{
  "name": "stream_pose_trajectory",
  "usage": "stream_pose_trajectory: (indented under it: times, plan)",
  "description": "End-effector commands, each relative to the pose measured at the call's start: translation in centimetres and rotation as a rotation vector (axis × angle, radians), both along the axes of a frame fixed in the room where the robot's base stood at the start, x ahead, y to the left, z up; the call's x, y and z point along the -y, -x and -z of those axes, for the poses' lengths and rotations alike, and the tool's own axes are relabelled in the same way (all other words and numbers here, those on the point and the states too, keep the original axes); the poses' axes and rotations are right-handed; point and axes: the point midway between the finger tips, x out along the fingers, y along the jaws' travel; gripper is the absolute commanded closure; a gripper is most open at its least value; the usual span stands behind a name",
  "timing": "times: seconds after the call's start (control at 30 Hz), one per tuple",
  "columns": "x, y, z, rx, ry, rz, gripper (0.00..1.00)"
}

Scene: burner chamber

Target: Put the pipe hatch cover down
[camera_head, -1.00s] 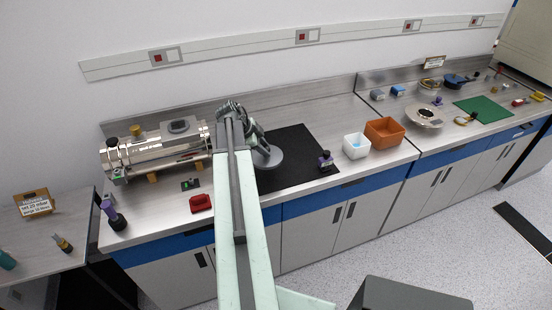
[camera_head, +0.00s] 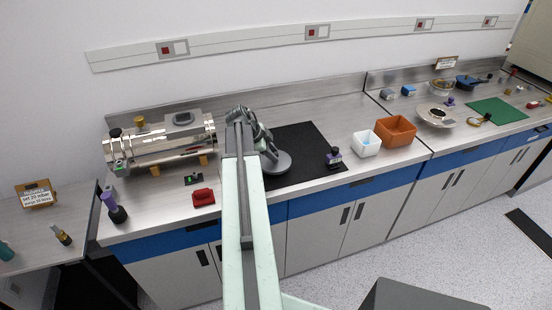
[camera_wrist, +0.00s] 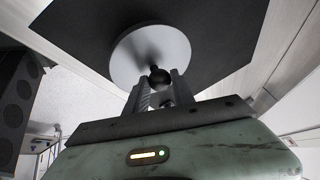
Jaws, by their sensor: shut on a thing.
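The pipe hatch cover is a round grey disc (camera_head: 279,164) with a dark ball knob, and it is over the left part of the black mat (camera_head: 305,142). In the wrist view the disc (camera_wrist: 150,52) shows with its knob between the fingers of my gripper (camera_wrist: 158,85). My gripper is shut on the knob. I cannot tell whether the disc touches the mat or hangs just above it. The shiny metal pipe chamber (camera_head: 160,147) lies on the counter to the left. My arm hides part of the counter beside the mat.
A small dark bottle with a purple label (camera_head: 333,158) stands on the mat's right side. A white bin (camera_head: 366,149) and an orange bin (camera_head: 396,131) stand to the right. A red item (camera_head: 203,197) lies near the front edge. The mat's middle is clear.

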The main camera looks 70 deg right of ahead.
Motion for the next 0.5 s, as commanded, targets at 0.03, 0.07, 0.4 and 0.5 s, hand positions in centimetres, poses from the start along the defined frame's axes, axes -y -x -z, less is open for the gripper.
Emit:
stream_pose_trajectory:
  times: [0.03,0.07,0.4,0.5]
  plan:
    - [1.1,0.0,0.1,0.000,0.000,0.001,1.00]
    - [1.4,0.1,0.2,0.000,0.000,0.001,1.00]
    - [3.4,0.4,0.6,-0.001,0.000,0.000,1.00]
    - [3.0,0.4,3.4,0.000,0.000,-0.001,1.00]
